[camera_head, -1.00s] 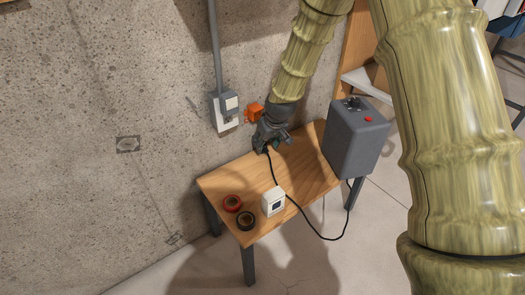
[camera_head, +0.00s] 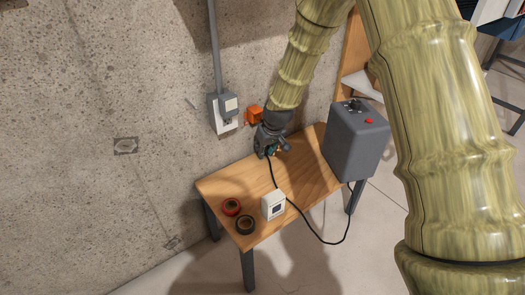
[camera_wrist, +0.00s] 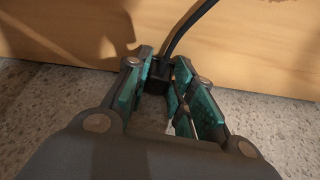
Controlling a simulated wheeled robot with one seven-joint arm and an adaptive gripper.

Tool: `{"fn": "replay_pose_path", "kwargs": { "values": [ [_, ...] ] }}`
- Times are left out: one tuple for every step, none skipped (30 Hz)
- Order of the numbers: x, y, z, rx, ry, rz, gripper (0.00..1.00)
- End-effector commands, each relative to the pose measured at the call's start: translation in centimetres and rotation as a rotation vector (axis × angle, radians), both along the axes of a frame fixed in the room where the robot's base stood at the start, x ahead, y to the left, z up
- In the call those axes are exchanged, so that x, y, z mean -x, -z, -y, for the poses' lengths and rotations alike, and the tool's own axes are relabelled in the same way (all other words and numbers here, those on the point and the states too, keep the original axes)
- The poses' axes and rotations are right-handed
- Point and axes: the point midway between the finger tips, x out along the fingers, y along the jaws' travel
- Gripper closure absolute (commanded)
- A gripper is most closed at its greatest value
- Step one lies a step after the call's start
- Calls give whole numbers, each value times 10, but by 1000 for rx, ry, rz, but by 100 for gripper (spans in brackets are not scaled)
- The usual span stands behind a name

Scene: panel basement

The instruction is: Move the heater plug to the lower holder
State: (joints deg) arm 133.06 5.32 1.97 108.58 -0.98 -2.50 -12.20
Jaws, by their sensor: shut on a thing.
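The heater plug (camera_wrist: 158,76) is a small black block with a black cord, seen in the wrist view between the teal finger pads. My gripper (camera_wrist: 160,72) is shut on it. In the head view my gripper (camera_head: 267,155) is near the wall, over the back edge of the table, and hides most of the plug. The cord runs across the table to the grey heater (camera_head: 356,142) at the right. A grey and white wall outlet (camera_head: 228,122) is left of my gripper. An orange piece (camera_head: 253,114) sits right of it. I cannot tell which is the lower holder.
The wooden table (camera_head: 222,184) carries a red tape roll (camera_head: 231,207), a black tape roll (camera_head: 245,224) and a white box (camera_head: 273,205) with a dark display. The cord hangs in a loop off the table's front. The concrete wall (camera_head: 90,90) is close behind.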

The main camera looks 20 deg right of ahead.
Motion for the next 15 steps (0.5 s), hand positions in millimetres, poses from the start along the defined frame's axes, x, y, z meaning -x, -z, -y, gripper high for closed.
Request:
{"fn": "replay_pose_path", "kwargs": {
  "values": [
    [0, 0, 0, 0, 0, 0, 100],
    [0, 0, 0, 0, 0, 0, 100],
    [0, 0, 0, 0, 0, 0, 100],
    [0, -1, 0, 0, 0, 0, 100],
    [1, -1, 0, 0, 0, 0, 100],
    [2, -3, 0, 0, 0, 0, 100],
    [3, -5, 0, 0, 0, 0, 100],
    [4, -7, 1, 0, 0, 0, 100],
    [7, -10, 1, 0, 0, 0, 100],
    [9, -13, 2, 0, 0, 0, 100],
    [11, -16, 2, 0, 0, 0, 100],
    [16, -21, 3, 0, 0, 0, 100],
    [21, -23, 4, 0, 0, -1, 100],
    [26, -26, 5, 0, 0, -1, 100],
    [35, -31, 6, 0, 0, -2, 100]
  ]
}}
